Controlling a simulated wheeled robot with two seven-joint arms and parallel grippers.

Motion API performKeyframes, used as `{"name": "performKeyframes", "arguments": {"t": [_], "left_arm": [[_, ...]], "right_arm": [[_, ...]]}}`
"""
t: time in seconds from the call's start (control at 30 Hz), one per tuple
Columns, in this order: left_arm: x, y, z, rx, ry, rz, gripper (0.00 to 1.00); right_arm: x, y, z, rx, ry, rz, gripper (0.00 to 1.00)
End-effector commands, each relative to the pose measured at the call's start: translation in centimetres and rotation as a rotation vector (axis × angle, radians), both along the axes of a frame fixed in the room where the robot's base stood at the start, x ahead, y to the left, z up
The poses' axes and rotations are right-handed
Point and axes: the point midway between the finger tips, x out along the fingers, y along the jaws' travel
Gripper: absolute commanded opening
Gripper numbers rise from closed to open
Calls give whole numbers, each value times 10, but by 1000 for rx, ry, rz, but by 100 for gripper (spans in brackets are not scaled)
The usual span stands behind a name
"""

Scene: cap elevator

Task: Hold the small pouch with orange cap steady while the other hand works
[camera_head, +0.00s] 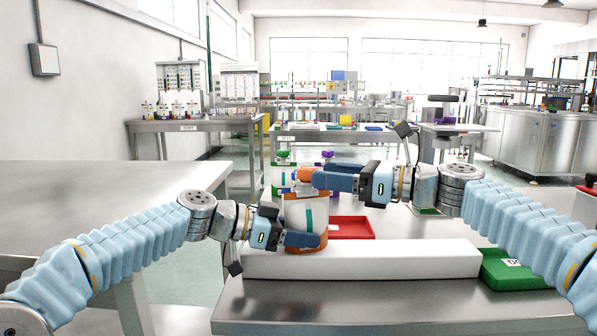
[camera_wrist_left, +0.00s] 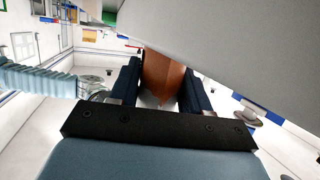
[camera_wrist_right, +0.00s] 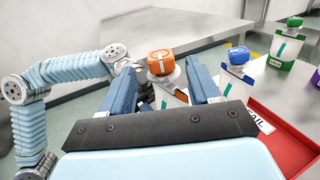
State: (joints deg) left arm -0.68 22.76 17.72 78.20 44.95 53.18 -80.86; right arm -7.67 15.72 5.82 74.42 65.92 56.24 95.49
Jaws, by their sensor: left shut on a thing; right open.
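The small white pouch (camera_head: 306,212) with an orange cap (camera_head: 304,174) stands upright in the head view, behind the left end of a white block. My left gripper (camera_head: 303,240) is shut on the pouch's lower part, where an orange-brown base (camera_wrist_left: 160,75) shows between the fingers in the left wrist view. My right gripper (camera_head: 318,180) is open at cap height, its fingers just right of the cap. In the right wrist view the orange cap (camera_wrist_right: 161,62) lies between and beyond the open fingertips. Whether a finger touches the cap I cannot tell.
The long white block (camera_head: 365,260) lies along the table's front (camera_head: 390,307). A red tray (camera_head: 352,228) is behind it and a green tray (camera_head: 510,272) at its right end. Pouches with green (camera_wrist_right: 294,22), blue (camera_wrist_right: 239,55) and purple (camera_head: 327,154) caps stand nearby.

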Motion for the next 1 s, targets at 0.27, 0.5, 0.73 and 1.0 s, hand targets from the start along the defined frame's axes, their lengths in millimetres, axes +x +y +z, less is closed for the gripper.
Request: {"name": "performKeyframes", "arguments": {"t": [0.27,0.5,0.73,1.0], "left_arm": [[0,0,0,-1,0,0,30],[0,0,0,-1,0,0,30],[0,0,0,-1,0,0,30],[0,0,0,-1,0,0,30]], "right_arm": [[20,50,0,-1,-1,1,62],[26,64,0,-2,-1,-2,62],[26,64,0,-2,-1,-3,60],[26,64,0,-2,-1,-2,19]]}}
